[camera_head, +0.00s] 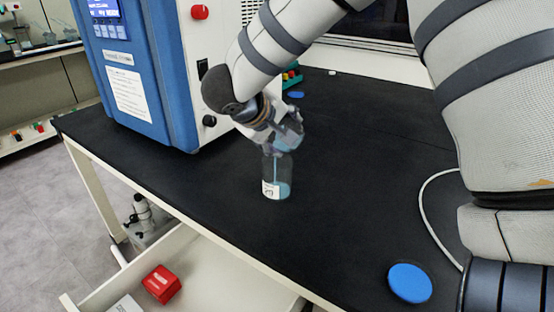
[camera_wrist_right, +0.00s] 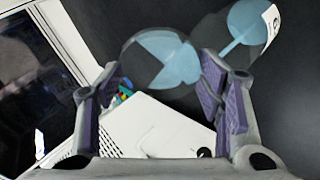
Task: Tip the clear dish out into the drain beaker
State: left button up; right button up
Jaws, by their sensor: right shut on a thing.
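My right gripper (camera_head: 285,135) is shut on the clear dish (camera_head: 292,128) and holds it tilted just above the drain beaker (camera_head: 277,180). The beaker is clear glass with a white label and stands upright on the black bench. It holds light-blue liquid, and a thin blue stream shows inside it. In the right wrist view the round dish (camera_wrist_right: 150,55) sits between my right fingertips (camera_wrist_right: 165,85), with light-blue liquid still in it. The beaker (camera_wrist_right: 268,45) is beyond it, with a blue stream running down to its liquid. My left gripper is out of view.
A blue and white freeze dryer (camera_head: 140,85) stands at the left on the bench (camera_head: 350,150). A blue disc (camera_head: 410,283) lies near the front right, by a white cable (camera_head: 425,205). An open drawer (camera_head: 215,285) below the front edge holds a red box (camera_head: 161,284).

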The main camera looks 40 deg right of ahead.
jog(key=shift+a+r+n+h, duration=0.15)
jog(key=shift+a+h, duration=0.15)
jog(key=shift+h, duration=0.55)
jog(key=shift+a+n+h, duration=0.15)
jog(key=shift+a+h, duration=0.15)
jog(key=shift+h, duration=0.55)
dwell(3.0)
jog(key=shift+a+n+t+h, duration=0.3)
jog(key=shift+a+h, duration=0.1)
jog(key=shift+h, duration=0.7)
dwell(2.2)
